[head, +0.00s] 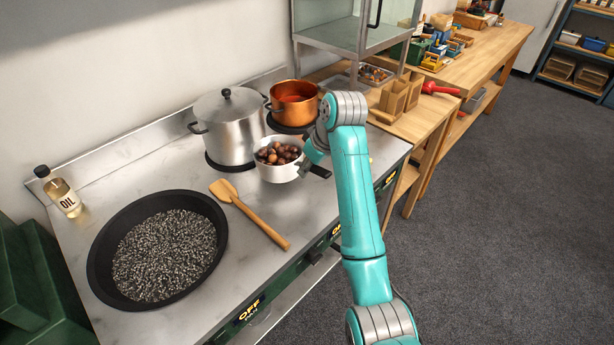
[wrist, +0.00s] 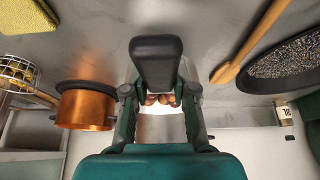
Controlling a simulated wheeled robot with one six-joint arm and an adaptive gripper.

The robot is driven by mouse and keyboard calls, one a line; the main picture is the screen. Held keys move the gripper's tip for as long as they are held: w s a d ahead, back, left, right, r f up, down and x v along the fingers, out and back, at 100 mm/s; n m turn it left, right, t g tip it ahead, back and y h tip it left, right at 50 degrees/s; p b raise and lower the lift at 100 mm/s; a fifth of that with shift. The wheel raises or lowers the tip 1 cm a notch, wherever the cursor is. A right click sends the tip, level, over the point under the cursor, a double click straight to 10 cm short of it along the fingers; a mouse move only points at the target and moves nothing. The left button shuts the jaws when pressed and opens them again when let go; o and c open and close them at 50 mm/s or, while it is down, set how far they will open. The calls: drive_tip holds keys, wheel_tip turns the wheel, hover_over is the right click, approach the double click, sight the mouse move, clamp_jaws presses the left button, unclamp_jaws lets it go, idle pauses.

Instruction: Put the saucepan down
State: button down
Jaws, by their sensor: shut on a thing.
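The saucepan (head: 277,175) is small and white, full of brown chestnuts (head: 275,153). In the head view it is upright at the middle of the steel stove top, in front of the big steel pot. Its black handle (head: 319,171) points right. My gripper (head: 310,162) is shut on the handle; the arm hides part of it. In the wrist view the dark handle (wrist: 157,62) lies between my gripper's fingers (wrist: 160,93), with a few chestnuts and a white bit of the saucepan (wrist: 168,108) behind. I cannot tell whether its base touches the stove.
A lidded steel pot (head: 228,130) and a copper pot (head: 294,104) stand close behind the saucepan. A wooden spatula (head: 250,215) lies left of it, then a wide black pan (head: 104,275) of dark grains and an oil bottle (head: 64,196). Bare steel (head: 205,172) shows between them.

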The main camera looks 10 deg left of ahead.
drive_tip(key=shift+f, duration=1.85)
drive_tip(key=c, duration=0.9)
unclamp_jaws()
drive_tip(key=shift+c, duration=0.2)
